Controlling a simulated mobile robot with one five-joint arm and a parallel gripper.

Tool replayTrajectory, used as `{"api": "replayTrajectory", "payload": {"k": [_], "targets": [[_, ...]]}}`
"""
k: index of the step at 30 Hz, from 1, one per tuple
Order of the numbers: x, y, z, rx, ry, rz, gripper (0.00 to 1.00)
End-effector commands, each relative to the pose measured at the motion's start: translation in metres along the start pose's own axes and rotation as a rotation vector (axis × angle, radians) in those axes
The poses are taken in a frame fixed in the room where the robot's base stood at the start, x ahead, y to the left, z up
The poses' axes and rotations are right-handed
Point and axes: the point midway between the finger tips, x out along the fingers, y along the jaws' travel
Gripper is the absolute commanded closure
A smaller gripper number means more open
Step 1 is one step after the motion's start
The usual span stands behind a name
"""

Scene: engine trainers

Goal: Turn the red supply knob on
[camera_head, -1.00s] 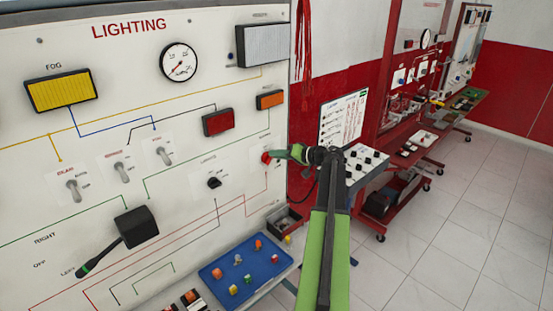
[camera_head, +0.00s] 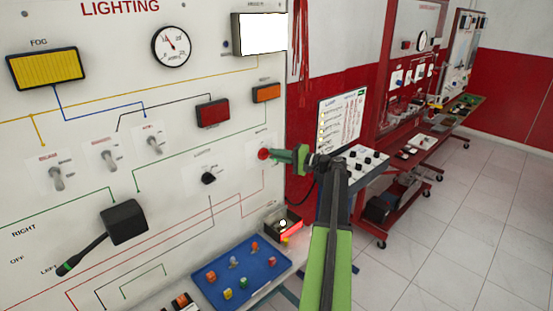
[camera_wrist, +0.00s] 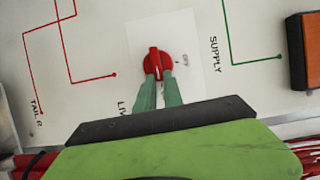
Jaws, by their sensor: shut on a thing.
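The red supply knob (camera_wrist: 155,63) sits on a white plate on the lighting panel, beside the printed word SUPPLY. In the head view the red knob (camera_head: 263,154) is at the panel's right side. My gripper (camera_head: 276,155) reaches it from the right, and its green fingers (camera_wrist: 158,80) are shut on the knob in the wrist view. The knob's raised grip lies in line with the fingers and is partly hidden by them. The white lamp (camera_head: 262,34) at the panel's top right is brightly lit, and the gauge needle (camera_head: 171,46) points up and left.
A black knob (camera_head: 208,178) and several toggle switches (camera_head: 154,144) are left of the red knob. A blue tray (camera_head: 240,290) with small coloured parts lies below. A small box (camera_head: 284,222) with a lit bulb and red glow is under my gripper.

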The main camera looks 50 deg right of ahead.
Motion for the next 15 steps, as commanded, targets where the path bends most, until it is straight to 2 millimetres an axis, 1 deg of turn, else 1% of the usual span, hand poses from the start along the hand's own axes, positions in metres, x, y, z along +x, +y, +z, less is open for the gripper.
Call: {"api": "replayTrajectory", "payload": {"k": [1, 15], "targets": [[0.0001, 0.003, 0.0006, 0.011, -0.002, -0.002, 1.0], [-0.0001, 0.0018, 0.0004, 0.044, -0.001, -0.016, 1.0]]}}
